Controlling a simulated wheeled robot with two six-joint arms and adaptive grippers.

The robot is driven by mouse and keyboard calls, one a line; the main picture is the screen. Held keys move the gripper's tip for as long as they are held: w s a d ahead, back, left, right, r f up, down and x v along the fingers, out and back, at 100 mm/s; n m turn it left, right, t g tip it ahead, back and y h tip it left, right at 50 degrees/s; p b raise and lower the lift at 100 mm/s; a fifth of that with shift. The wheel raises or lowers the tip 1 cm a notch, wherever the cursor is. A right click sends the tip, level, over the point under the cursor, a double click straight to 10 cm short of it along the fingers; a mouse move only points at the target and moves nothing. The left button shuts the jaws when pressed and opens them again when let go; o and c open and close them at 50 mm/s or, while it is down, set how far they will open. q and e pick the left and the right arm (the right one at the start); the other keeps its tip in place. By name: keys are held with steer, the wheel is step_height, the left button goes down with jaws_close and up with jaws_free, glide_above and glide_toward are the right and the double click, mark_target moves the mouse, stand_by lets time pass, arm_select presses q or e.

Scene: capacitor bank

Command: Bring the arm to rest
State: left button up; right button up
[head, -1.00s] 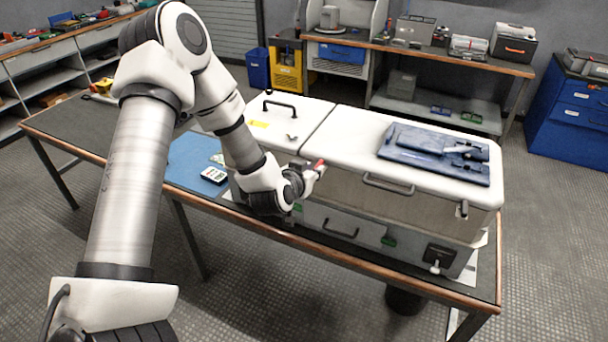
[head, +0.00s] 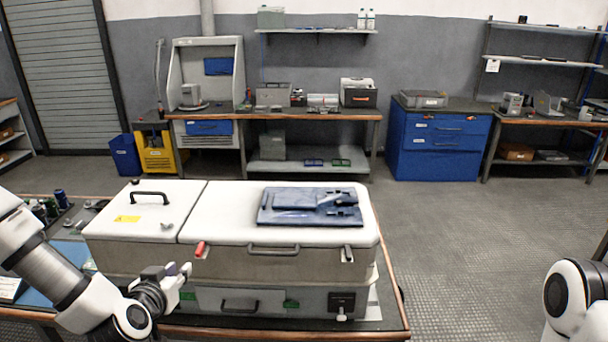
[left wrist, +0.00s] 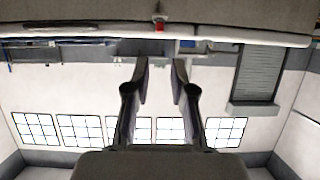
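My left gripper (head: 182,270) is in front of the long white-lidded cabinet (head: 225,225), just below and left of a red-tipped latch (head: 200,248). In the left wrist view its two fingers (left wrist: 160,72) stand apart with nothing between them, so it is open and empty. The red latch tip (left wrist: 159,26) shows beyond the fingers there, with a gap. My right arm (head: 575,300) shows only in part at the lower right; its gripper is out of view.
The cabinet stands on a dark workbench (head: 385,318) with a blue tool tray (head: 310,207) on its lid. A lid handle (head: 149,196) rises at left. A second latch (head: 348,254) is at the front right. Open floor (head: 455,250) lies right of the bench.

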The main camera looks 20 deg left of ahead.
arm_select(q)
steer(key=s+d+f+m+g+h+b, duration=0.1)
steer(key=s+d+f+m+g, duration=0.15)
steer(key=f, duration=0.55)
steer(key=s+d+f+m+g+h, duration=0.1)
steer(key=s+d+f+g, duration=0.2)
steer(key=f, duration=0.4)
steer(key=s+d+f+m+g+h+b, duration=0.1)
steer(key=s+d+f+m, duration=0.15)
steer(key=s+f, duration=0.4)
steer(key=s+d+f+n+g, duration=0.1)
steer(key=s+d+f+g, duration=0.2)
steer(key=s+f, duration=0.2)
steer(key=s+d+f+n+g, duration=0.2)
steer(key=s+d+f+g, duration=0.1)
steer(key=s, duration=0.4)
steer(key=shift+s+f+g+h, duration=0.15)
steer(key=shift+f+g+h, duration=0.3)
steer(key=shift+f, duration=0.45)
